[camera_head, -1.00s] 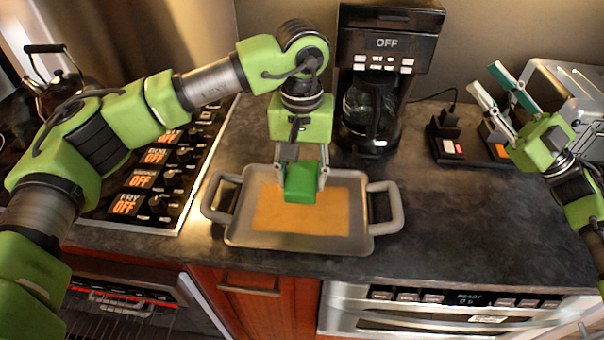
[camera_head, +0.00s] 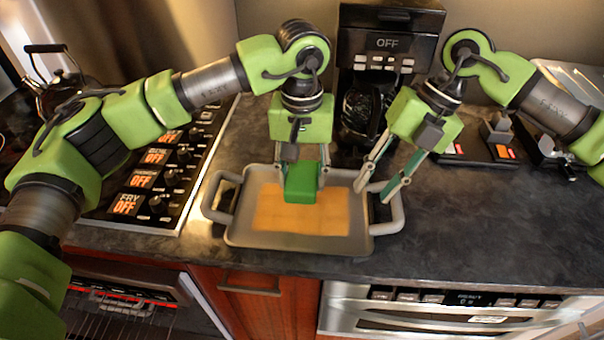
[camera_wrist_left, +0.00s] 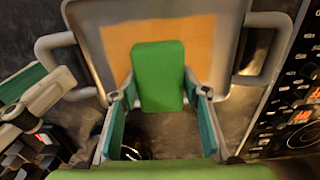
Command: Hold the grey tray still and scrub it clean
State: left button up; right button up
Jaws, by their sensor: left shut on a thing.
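The grey tray (camera_head: 236,231) sits on the dark counter with a broad orange-brown patch (camera_head: 322,222) on its floor. My left gripper (camera_head: 302,174) is shut on a green sponge (camera_head: 301,190) over the far middle part of the patch. The sponge (camera_wrist_left: 158,75) also shows between the fingers in the left wrist view; whether it touches the tray is unclear. My right gripper (camera_head: 373,193) is open and empty, pointing down at the tray's right handle (camera_head: 398,215). Its fingers also show at the left edge of the left wrist view (camera_wrist_left: 35,100); contact with the handle is unclear.
A black coffee maker (camera_head: 385,40) stands behind the tray, partly hidden by my right gripper. A stove control panel (camera_head: 170,165) lies to the left, with a kettle (camera_head: 60,75) behind. The counter (camera_head: 490,225) right of the tray is clear.

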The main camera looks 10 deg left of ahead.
aim_at(399, 201)
jog(key=w+d+h, duration=0.1)
jog(key=d, duration=0.1)
jog(key=d+t+h, duration=0.1)
jog(key=d, duration=0.1)
jog(key=w+d+t+h, duration=0.1)
jog(key=h, duration=0.1)
jog(key=shift+w+d+r, duration=0.1)
jog(key=shift+w+d, duration=0.2)
jog(key=shift+d, duration=0.25)
jog(key=shift+f, duration=4.25)
grip_shut()
jog(key=shift+w, duration=0.1)
jog(key=shift+o, duration=0.8)
grip_release()
